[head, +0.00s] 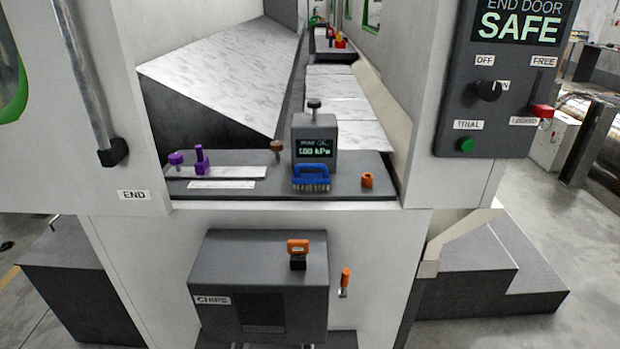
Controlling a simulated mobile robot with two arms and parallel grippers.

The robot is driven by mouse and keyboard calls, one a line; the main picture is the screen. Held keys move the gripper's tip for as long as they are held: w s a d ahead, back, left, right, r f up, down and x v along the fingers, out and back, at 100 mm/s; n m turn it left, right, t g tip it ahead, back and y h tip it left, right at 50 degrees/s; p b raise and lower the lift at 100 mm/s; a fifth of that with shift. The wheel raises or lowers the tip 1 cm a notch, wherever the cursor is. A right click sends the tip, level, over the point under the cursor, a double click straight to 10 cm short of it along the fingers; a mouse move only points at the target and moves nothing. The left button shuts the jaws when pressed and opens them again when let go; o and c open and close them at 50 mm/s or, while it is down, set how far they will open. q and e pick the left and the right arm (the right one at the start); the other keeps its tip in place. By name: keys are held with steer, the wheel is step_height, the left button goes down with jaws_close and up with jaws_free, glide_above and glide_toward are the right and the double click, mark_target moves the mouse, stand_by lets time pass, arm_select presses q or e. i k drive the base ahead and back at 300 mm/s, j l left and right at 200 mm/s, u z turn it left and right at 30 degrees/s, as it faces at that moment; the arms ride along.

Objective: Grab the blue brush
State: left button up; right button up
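The blue brush (311,176) sits on a dark grey shelf (345,187) in the middle of the head view. Neither of my grippers is in view.
An orange nut-like part (367,180) lies right of the brush. Purple parts (200,160) on a pale plate and a brown knob (277,147) are to the left. Below is a CHIPS box (260,280) with an orange handle (298,247). A control panel (500,80) hangs right.

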mark_target(314, 180)
steer(key=i+l+u, duration=0.1)
steer(key=l, duration=0.25)
steer(key=i+l+u, duration=0.1)
steer(key=l, duration=0.3)
steer(key=i+l+u, duration=0.1)
steer(key=i+l, duration=0.15)
steer(key=l, duration=0.15)
